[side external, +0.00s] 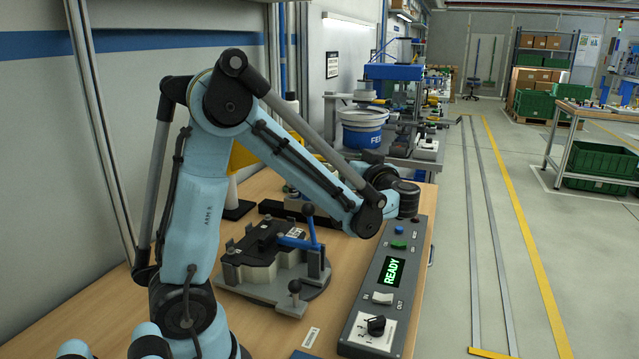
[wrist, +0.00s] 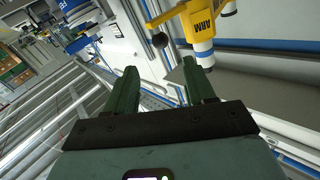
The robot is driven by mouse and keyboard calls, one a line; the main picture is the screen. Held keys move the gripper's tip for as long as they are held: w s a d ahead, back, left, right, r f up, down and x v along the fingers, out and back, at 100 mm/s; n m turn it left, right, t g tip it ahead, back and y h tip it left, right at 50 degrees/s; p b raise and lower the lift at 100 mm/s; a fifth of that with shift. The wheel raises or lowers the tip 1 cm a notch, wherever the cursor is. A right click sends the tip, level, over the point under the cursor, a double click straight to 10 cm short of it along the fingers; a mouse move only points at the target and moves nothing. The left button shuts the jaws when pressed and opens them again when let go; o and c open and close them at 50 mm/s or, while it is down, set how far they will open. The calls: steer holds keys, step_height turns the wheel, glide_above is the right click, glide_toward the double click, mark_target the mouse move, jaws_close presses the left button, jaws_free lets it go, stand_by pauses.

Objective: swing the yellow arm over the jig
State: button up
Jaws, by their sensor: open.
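The yellow arm (wrist: 208,14), with black lettering, shows at the top right of the wrist view, beyond the right fingertip. A dark ball (wrist: 160,40) hangs near its left end. In the side view only part of the yellow arm (side external: 241,157) shows behind my blue arm. The jig (side external: 262,268) sits on the bench, a grey base with a black part and a blue lever handle. My gripper (wrist: 159,68) is open, with nothing between its green fingers. In the side view its fingers cannot be made out; the wrist is above the control panel.
The control panel (side external: 385,282) with a lit READY display stands right of the jig on the wooden bench (side external: 100,318). A blue and white bucket (side external: 362,128) and machinery stand behind. The aisle floor at right is open.

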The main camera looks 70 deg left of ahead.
steer(key=shift+c, duration=0.3)
steer(key=shift+c, duration=1.1)
steer(key=shift+w+a+g, duration=0.2)
steer(key=shift+w+g, duration=0.1)
steer(key=shift+c, duration=1.2)
steer(key=w+h, duration=0.1)
steer(key=w+a+n+g+h, duration=0.1)
steer(key=w+g+h, duration=0.1)
steer(key=h, duration=0.1)
steer(key=shift+a+f+n, duration=0.25)
steer(key=shift+a+n, duration=0.05)
jaws_close()
step_height(320, 180, up, 4)
steer(key=d+g+h, duration=0.3)
steer(key=h, duration=0.6)
steer(key=s+a+f, duration=0.5)
steer(key=s+f, duration=0.3)
steer(key=shift+n, duration=0.3)
